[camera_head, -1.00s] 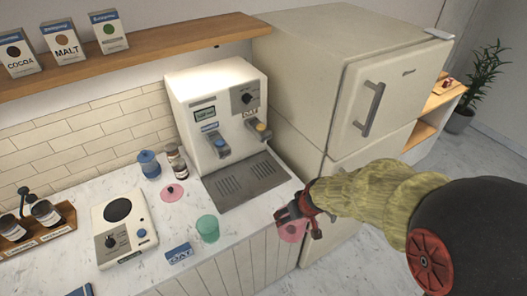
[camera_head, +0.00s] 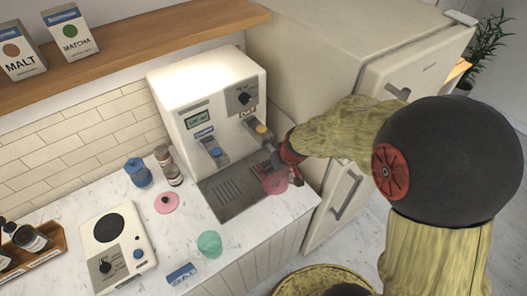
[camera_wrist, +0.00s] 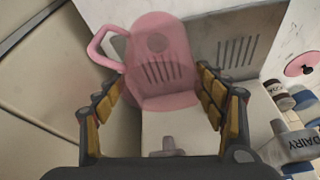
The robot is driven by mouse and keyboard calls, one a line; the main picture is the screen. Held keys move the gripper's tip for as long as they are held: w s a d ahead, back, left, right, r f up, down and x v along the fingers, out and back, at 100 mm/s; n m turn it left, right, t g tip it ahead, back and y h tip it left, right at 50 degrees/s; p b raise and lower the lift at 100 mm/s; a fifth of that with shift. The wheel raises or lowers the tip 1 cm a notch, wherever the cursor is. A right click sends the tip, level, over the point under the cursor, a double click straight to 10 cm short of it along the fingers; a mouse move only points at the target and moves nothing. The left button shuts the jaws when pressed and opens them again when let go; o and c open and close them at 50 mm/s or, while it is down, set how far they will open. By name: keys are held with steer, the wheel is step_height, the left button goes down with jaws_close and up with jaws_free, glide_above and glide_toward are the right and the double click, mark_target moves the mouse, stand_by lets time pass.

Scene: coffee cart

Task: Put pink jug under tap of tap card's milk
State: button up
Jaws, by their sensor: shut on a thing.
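The pink jug (camera_head: 275,181) is translucent and held by my gripper (camera_head: 279,166) over the right end of the drip tray, just in front of the right tap. My gripper is shut on it. In the wrist view the jug (camera_wrist: 158,62) shows between the fingers (camera_wrist: 163,103), its handle to the left. The white dispenser has a blue-ended left tap (camera_head: 215,152) and a yellow-ended right tap (camera_head: 261,129), labelled OAT. DAIRY is readable on the other tap (camera_wrist: 296,146) in the wrist view. The blue card (camera_head: 181,274) lies on the front counter. Whether the jug touches the tray cannot be told.
The drip tray (camera_head: 222,207) has slotted grilles. The fridge (camera_head: 345,70) stands close on the right.

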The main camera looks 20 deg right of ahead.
steer(key=w+a+f, duration=0.1)
steer(key=w, duration=0.8)
steer(key=shift+w+a+f+p, duration=0.2)
steer(key=shift+w+a+p, duration=0.05)
steer(key=shift+a+p, duration=0.15)
